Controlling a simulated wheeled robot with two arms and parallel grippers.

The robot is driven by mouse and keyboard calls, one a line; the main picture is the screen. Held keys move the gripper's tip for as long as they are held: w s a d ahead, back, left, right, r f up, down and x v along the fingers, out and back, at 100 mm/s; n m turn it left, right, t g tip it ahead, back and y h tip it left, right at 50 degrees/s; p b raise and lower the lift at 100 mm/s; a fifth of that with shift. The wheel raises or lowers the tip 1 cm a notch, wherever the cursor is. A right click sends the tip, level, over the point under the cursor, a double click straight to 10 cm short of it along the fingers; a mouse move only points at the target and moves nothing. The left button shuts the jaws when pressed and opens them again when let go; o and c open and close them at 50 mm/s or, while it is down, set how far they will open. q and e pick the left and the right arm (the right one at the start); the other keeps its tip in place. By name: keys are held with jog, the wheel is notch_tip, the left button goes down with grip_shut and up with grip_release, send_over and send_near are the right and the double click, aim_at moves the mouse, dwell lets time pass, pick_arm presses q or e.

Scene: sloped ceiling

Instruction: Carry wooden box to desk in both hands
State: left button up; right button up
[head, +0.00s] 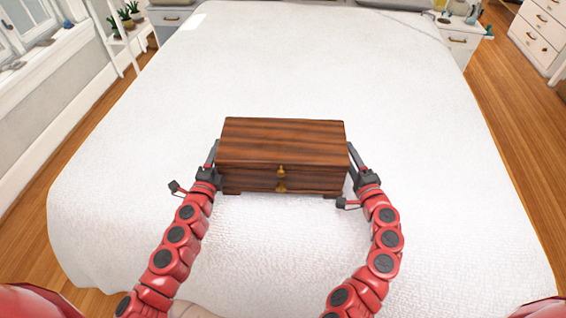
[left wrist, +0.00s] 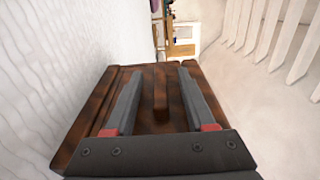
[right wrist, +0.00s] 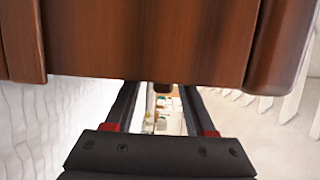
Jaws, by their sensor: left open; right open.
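The wooden box (head: 282,145) is dark striped brown, with a lid, a drawer front and small brass fittings facing me. It appears upright at the middle of the white bed. My left gripper (head: 212,153) is open at the box's left side. In the left wrist view, its spread fingers (left wrist: 158,92) lie in front of the box's side panel (left wrist: 160,120). My right gripper (head: 357,158) is open at the box's right side. In the right wrist view, the box (right wrist: 150,40) covers the top of the picture above the fingers (right wrist: 160,95). Contact cannot be told.
The white bed (head: 290,60) fills most of the head view, with clear cover around the box. A white nightstand (head: 458,42) stands at the far right and a chest of drawers (head: 541,35) beyond it. A plant shelf (head: 128,32) is at the far left. No desk is identifiable.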

pick_arm(q)
grip_shut()
pick_arm(e)
grip_shut()
pick_arm(q)
jog(key=shift+f, duration=0.1)
dwell(1.1)
pick_arm(e)
jog(key=shift+r, duration=0.1)
